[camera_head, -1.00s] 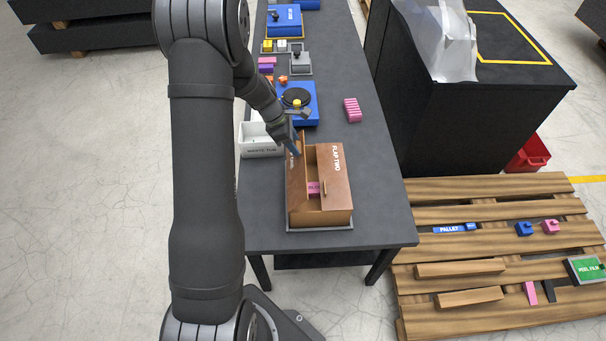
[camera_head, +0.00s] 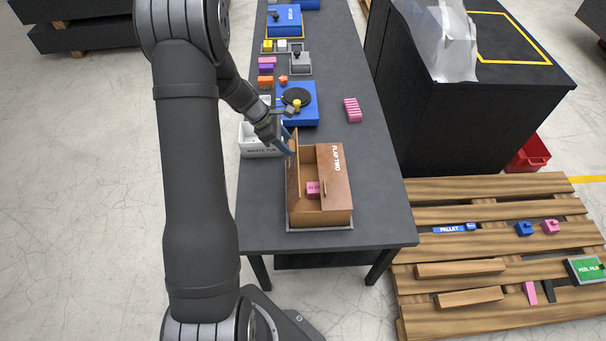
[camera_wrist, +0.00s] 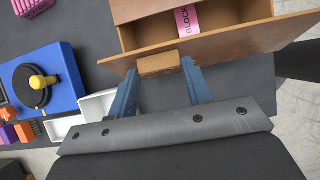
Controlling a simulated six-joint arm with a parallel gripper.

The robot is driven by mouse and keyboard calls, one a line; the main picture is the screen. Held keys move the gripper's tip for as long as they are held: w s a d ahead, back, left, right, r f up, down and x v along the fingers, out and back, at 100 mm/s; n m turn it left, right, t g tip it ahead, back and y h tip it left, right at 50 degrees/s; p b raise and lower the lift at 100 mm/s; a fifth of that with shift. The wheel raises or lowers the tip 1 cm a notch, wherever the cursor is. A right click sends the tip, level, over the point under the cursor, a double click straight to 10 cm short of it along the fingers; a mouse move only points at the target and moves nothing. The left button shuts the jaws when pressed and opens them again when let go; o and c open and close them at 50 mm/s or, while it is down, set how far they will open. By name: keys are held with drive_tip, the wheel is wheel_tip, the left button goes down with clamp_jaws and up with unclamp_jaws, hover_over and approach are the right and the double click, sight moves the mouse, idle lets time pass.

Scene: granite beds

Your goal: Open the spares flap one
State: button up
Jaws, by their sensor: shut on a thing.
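The brown spares box (camera_head: 322,219) stands on the dark table. Its left flap, flap one (camera_head: 292,172), stands up on edge at the box's left side, and the left half of the box is open below. Flap two (camera_head: 335,180) lies flat over the right half. My gripper (camera_head: 289,146) is at the far end of the raised flap. In the wrist view its blue fingers (camera_wrist: 158,75) are shut on the flap's small wooden handle (camera_wrist: 158,64), with the flap board (camera_wrist: 235,47) behind. A pink block (camera_head: 313,188) lies inside the box and also shows in the wrist view (camera_wrist: 186,20).
A white waste tub (camera_head: 260,150) stands close to the left, under my wrist. A blue unit with a black disc (camera_head: 308,113) is behind, and a pink ribbed block (camera_head: 352,110) is to the right. The table right of the box is clear.

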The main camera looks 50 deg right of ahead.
drive_tip(key=shift+w+a, duration=0.45)
drive_tip(key=shift+w+a+f+g+h, duration=0.15)
drive_tip(key=shift+w+a+g+h, duration=0.35)
drive_tip(key=shift+a, duration=0.1)
drive_tip(key=shift+w+a+f+g+h, duration=0.3)
drive_tip(key=shift+w+a, duration=0.2)
drive_tip(key=shift+w, duration=0.1)
drive_tip(key=shift+a, duration=0.1)
